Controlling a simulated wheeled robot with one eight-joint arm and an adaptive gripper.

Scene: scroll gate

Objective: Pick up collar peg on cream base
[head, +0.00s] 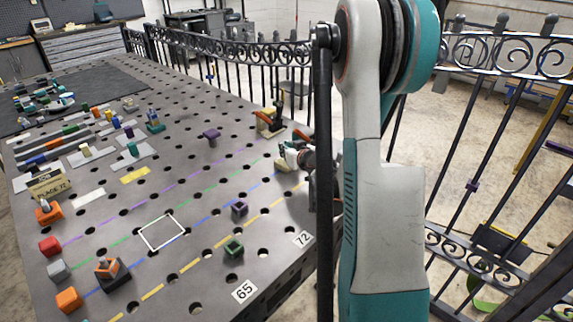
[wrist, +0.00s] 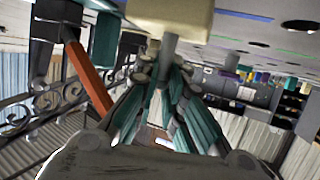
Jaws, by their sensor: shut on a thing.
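The collar peg has a cream block base (wrist: 172,14) and a grey stem (wrist: 168,50); in the wrist view the base is at the top edge, partly cut off. My gripper (wrist: 164,72) is shut on the grey stem, its teal and grey fingers closing from both sides. In the head view my gripper (head: 290,152) is by the table's right edge, with a bit of the cream base (head: 283,164) below it. Most of the peg is hidden there by the gripper. I cannot tell whether the base touches the table.
A dark piece with an orange bar (wrist: 85,75) is close at left in the wrist view. A purple piece (head: 211,136) and green socket (head: 233,247) stand apart. An iron scroll fence (head: 240,52) runs behind the table.

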